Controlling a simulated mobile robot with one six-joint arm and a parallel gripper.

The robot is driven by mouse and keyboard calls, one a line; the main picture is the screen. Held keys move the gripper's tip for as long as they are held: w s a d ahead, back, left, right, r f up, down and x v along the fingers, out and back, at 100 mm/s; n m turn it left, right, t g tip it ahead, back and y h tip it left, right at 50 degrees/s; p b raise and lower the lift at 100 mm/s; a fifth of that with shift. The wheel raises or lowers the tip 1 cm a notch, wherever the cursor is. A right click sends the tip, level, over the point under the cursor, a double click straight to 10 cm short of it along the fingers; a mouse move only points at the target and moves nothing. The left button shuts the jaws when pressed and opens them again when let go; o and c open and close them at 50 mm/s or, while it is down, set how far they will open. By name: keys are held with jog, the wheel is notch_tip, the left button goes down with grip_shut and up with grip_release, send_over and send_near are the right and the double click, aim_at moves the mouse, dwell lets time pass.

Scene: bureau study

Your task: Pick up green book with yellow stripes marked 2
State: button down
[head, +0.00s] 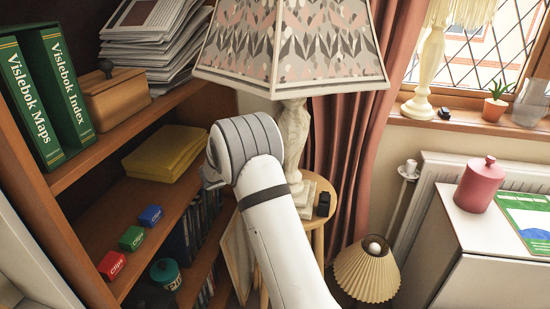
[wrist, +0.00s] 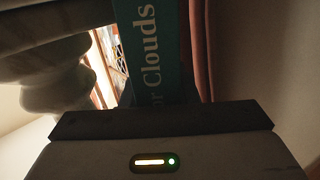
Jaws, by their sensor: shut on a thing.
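A dark teal-green book (wrist: 163,50) with pale lettering ending in "r Clouds" stands upright in the wrist view. No yellow stripes and no mark 2 show on the part in sight. My gripper (wrist: 160,118) is shut on this book, whose lower end disappears behind the dark gripper edge. In the head view my arm's rounded wrist hides most of the gripper, in front of the bookcase's right edge. The held book cannot be made out there.
The wooden bookcase (head: 95,158) holds green "Vislebok" volumes, yellow books (head: 165,152) and small Clips boxes (head: 131,238). A patterned lamp (head: 295,45) stands close behind my arm on a round stool (head: 318,225). A pleated lamp (head: 366,270) and white cabinet (head: 490,255) are at right.

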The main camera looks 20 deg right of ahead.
jog(key=c, duration=1.1)
grip_release()
jog(key=shift+f, duration=0.1)
